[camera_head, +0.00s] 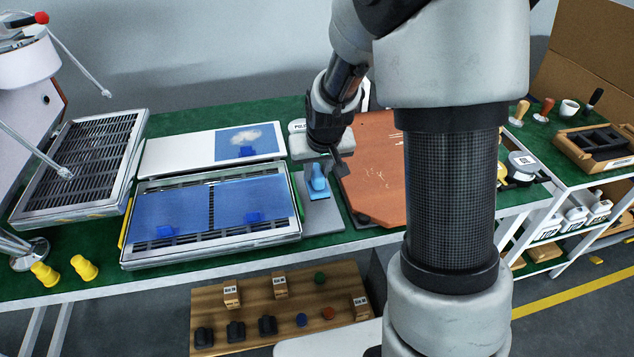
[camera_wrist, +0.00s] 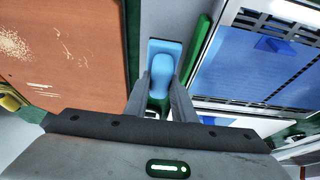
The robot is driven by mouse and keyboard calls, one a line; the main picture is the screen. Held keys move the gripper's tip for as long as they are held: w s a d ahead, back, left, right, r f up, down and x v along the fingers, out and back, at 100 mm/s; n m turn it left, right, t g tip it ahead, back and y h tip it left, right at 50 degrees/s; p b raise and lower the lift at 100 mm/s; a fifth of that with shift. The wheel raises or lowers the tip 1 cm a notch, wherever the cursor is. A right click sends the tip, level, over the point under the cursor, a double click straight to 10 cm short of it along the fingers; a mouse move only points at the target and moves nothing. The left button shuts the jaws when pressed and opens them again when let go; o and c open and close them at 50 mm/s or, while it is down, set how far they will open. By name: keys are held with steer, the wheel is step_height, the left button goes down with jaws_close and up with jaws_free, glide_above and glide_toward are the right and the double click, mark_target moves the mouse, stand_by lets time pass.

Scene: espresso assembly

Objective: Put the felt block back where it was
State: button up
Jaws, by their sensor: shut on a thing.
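The felt block is light blue, with a flat base and a rounded grip (camera_head: 319,182). It is at a grey pad (camera_head: 323,214) between the tray with blue sheets and the brown board. My gripper (camera_head: 328,164) is above it, pointing down. In the wrist view the felt block (camera_wrist: 163,54) lies between my two fingers (camera_wrist: 161,88), which are shut on its grip. I cannot tell whether its base touches the pad.
The brown board (camera_head: 378,165) is close on the right. The slotted tray with blue sheets (camera_head: 211,262) is close on the left. A white panel with a blue patch (camera_head: 180,155) lies behind that tray. Yellow pieces (camera_head: 84,267) stand at the far left.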

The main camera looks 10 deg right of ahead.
steer(key=shift+f, duration=1.55)
steer(key=shift+f+b, duration=0.1)
steer(key=shift+b, duration=0.2)
steer(key=shift+f, duration=0.15)
steer(key=o, duration=1)
